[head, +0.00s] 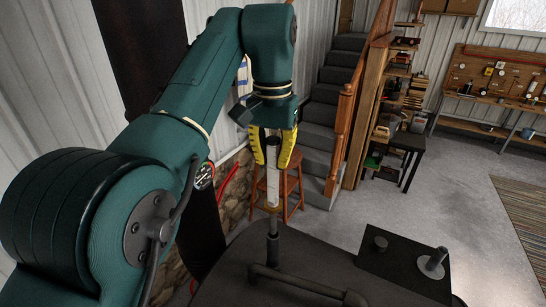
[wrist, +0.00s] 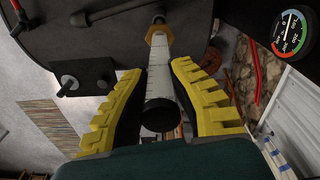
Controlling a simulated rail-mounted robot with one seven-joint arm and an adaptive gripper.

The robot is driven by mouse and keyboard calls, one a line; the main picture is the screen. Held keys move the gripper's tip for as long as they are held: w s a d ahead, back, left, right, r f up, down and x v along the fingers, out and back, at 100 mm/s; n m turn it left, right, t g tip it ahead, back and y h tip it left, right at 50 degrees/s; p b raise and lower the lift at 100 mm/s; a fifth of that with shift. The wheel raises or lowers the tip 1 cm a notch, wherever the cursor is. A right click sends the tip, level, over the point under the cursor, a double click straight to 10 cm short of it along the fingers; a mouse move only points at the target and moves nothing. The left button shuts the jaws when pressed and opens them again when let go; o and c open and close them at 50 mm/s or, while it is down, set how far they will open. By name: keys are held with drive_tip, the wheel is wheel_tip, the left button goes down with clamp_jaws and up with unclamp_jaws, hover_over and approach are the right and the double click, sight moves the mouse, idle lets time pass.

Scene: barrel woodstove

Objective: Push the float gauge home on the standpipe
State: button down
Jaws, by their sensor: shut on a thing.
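The float gauge (head: 272,183) is a white tube with a dark upper end and a brass hex collar at its lower end. It also shows in the wrist view (wrist: 156,75), pointing away from me. My gripper (head: 272,158) is shut on the float gauge, with yellow-and-black fingers on either side of its upper part. In the wrist view my gripper (wrist: 158,72) has the tube between its fingers. The grey standpipe (head: 273,245) rises from the dark barrel top, directly below the collar. The gauge looks upright and in line with it. I cannot tell how far the collar sits over the pipe.
The barrel top (head: 225,283) carries a bent pipe handle (head: 305,285) in front of the standpipe. A black plate (head: 403,268) with short fittings lies to the right. A wooden stool (head: 290,185) and stairs stand behind. A round dial (wrist: 290,35) shows at the wrist view's upper right.

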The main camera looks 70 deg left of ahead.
sight(273, 142)
drive_tip(key=shift+f+b, duration=4.65)
drive_tip(key=shift+f, duration=0.05)
drive_tip(key=c, duration=1)
unclamp_jaws()
drive_tip(key=shift+c, duration=0.2)
drive_tip(key=shift+r+p, duration=2.9)
drive_tip(key=shift+r, duration=0.15)
drive_tip(key=shift+f, duration=0.2)
wheel_tip(273, 142, down, 7)
drive_tip(key=b, duration=0.7)
drive_tip(key=shift+f, duration=0.15)
wheel_tip(273, 142, up, 17)
drive_tip(key=p, duration=1.6)
drive_tip(key=shift+p, duration=0.35)
